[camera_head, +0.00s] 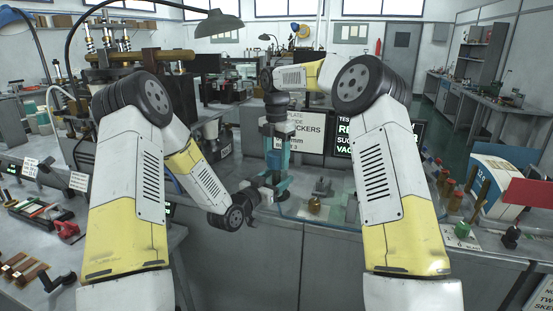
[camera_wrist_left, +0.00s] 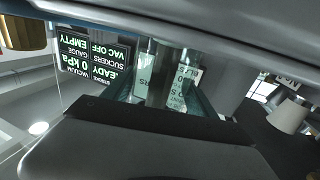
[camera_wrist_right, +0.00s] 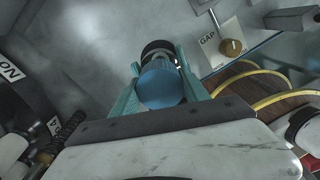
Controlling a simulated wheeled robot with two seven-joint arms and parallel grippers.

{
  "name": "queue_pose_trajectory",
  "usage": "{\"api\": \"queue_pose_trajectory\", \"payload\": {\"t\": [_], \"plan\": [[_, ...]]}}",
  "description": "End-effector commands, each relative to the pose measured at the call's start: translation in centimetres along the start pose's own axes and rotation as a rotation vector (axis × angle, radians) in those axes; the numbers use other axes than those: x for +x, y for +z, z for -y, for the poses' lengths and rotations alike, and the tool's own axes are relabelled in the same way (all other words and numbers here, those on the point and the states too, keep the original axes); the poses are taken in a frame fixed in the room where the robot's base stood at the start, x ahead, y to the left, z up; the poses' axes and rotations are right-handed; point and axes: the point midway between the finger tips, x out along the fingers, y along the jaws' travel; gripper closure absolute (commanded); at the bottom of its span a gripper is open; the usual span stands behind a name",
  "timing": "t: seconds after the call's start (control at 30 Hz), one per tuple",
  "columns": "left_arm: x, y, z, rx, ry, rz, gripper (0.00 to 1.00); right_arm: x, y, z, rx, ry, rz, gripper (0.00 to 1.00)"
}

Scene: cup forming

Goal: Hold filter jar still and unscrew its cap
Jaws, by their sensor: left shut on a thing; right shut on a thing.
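The filter jar (camera_head: 275,160) stands upright near the middle of the bench in the head view, largely hidden by my grippers. Its clear wall shows in the left wrist view (camera_wrist_left: 152,72). My left gripper (camera_head: 268,187) is shut on the jar from the side, low down. My right gripper (camera_head: 275,130) comes from above and is shut on the round blue cap (camera_wrist_right: 161,82), with a teal finger on each side of it in the right wrist view. Whether the cap's thread is engaged cannot be seen.
A dark sign (camera_head: 378,138) with vacuum text and a white sign (camera_head: 306,132) stand behind the jar. A brass knob (camera_wrist_right: 231,47) on a gap plate shows in the right wrist view. A lamp (camera_head: 218,24) hangs above.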

Motion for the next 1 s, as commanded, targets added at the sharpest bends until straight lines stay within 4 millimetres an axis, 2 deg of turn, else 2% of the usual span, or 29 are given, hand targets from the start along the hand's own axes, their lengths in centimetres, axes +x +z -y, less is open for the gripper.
{"api": "queue_pose_trajectory", "payload": {"t": [0.6,1.0], "plan": [[0.0,-0.1,0.0,0.001,-0.001,-0.002,1.0,-2.0,0.0,0.0,0.0,0.001,0.0,0.96],[0.0,-0.1,0.0,0.0,-0.001,-0.002,1.0,-2.4,0.0,0.0,0.0,0.001,0.0,0.96]]}}
